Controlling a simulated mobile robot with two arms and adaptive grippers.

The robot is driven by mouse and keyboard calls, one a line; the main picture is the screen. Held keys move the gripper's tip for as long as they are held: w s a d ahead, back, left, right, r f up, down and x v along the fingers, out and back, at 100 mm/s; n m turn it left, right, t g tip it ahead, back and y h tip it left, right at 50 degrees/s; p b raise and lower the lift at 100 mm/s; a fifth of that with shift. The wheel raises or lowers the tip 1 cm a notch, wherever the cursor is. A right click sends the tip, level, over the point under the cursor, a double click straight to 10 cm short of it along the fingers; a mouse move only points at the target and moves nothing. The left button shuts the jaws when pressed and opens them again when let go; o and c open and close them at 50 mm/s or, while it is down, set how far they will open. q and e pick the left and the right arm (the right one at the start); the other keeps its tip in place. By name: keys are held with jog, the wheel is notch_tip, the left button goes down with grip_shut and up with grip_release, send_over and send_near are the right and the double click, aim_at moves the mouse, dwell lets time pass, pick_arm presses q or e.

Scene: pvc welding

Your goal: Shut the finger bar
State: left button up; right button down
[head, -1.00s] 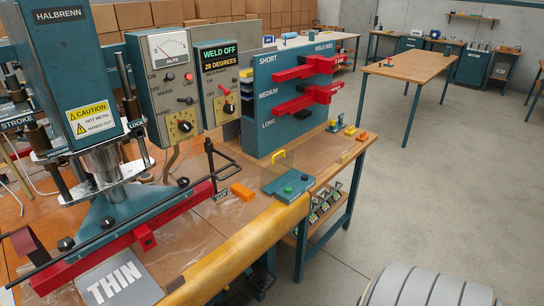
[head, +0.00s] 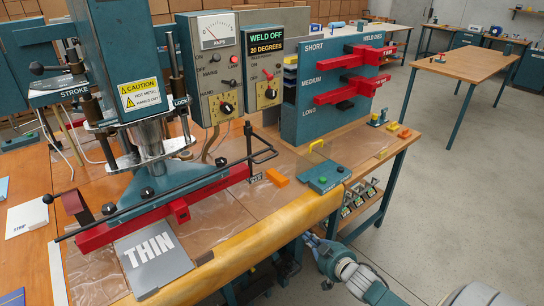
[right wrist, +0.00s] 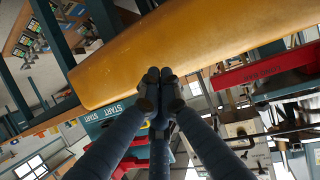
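I take the finger bar (head: 136,209) to be the thin black rod on the welding press in the head view. It runs slantwise along the front of the long red die (head: 122,227) to a black bent handle (head: 263,155) at its right end. My right gripper (head: 309,240) is below and in front of the bench's padded yellow edge, well apart from the rod. In the right wrist view its fingers (right wrist: 160,74) are together, with nothing seen between them, near the yellow edge. My left gripper is not in view.
The padded yellow edge (head: 245,242) lies between my right gripper and the bench top. A teal button box (head: 323,179) and an orange block (head: 277,178) sit right of the press. A grey THIN plate (head: 154,257) lies in front. Floor is clear at right.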

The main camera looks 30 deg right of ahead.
jog(key=w+a+r+n+t+y, duration=0.1)
jog(key=w+a+r+t+y, duration=0.15)
jog(key=r, duration=1.25)
jog(key=w+a+r+n+t+y, duration=0.15)
jog(key=w+r+t, duration=0.25)
jog(key=r, duration=1.1)
jog(key=w+a+r+p, duration=0.2)
jog(key=w, duration=0.8)
jog(key=shift+g, duration=0.25)
jog(key=f, duration=0.1)
jog(key=s+f, duration=0.1)
jog(key=f, duration=0.2)
jog(key=shift+s+d+f+p, duration=0.2)
jog(key=shift+d+f+p, duration=0.05)
jog(key=shift+f+p, duration=0.1)
